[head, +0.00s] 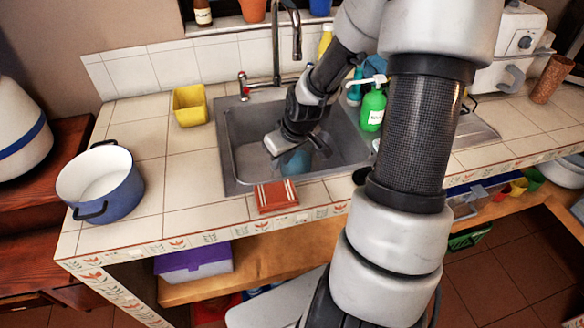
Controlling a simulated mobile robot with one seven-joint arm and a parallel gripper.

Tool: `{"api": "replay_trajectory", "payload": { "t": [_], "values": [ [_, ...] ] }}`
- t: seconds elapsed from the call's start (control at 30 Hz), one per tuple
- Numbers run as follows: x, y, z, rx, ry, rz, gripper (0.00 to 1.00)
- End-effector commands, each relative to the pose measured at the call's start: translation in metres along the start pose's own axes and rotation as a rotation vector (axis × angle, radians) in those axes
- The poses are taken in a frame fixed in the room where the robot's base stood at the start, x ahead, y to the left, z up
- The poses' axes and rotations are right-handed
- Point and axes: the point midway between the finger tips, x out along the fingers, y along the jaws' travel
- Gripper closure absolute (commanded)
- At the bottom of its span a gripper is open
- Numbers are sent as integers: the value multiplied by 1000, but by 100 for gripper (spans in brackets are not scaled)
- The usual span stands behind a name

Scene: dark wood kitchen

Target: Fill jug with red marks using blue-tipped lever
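A bluish, see-through object (294,163) stands in the metal sink (242,150), right below my gripper. It may be the jug, but no red marks can be made out on it. My gripper (297,147) reaches down into the sink and covers the object's upper part. Whether its fingers are apart or closed on the object is not clear. The tall metal tap (276,40) rises behind the sink. A lever with a red tip (243,84) is at the tap's left. No blue-tipped lever shows; my arm hides the area right of the tap.
A blue pot (117,198) stands at the counter's left, and a yellow container (190,105) left behind the sink. A red-brown striped sponge or cloth (276,195) lies at the sink's front edge. A green pump bottle (373,107) stands right of the sink.

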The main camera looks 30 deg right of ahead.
Motion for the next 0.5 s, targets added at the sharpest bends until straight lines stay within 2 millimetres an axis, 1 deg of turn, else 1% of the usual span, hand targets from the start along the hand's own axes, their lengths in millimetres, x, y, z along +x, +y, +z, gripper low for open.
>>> {"api": "replay_trajectory", "payload": {
  "t": [0.03, 0.1, 0.2, 0.43, 0.5],
  "values": [
    [16, -2, 2, -4, -3, -4, 81],
    [29, -2, 1, -3, -2, -3, 81],
    [44, -1, 1, -1, -2, -2, 81],
    [58, 0, -1, 0, -1, 0, 81],
    [66, 1, -2, 0, -2, -1, 81]
  ]
}}
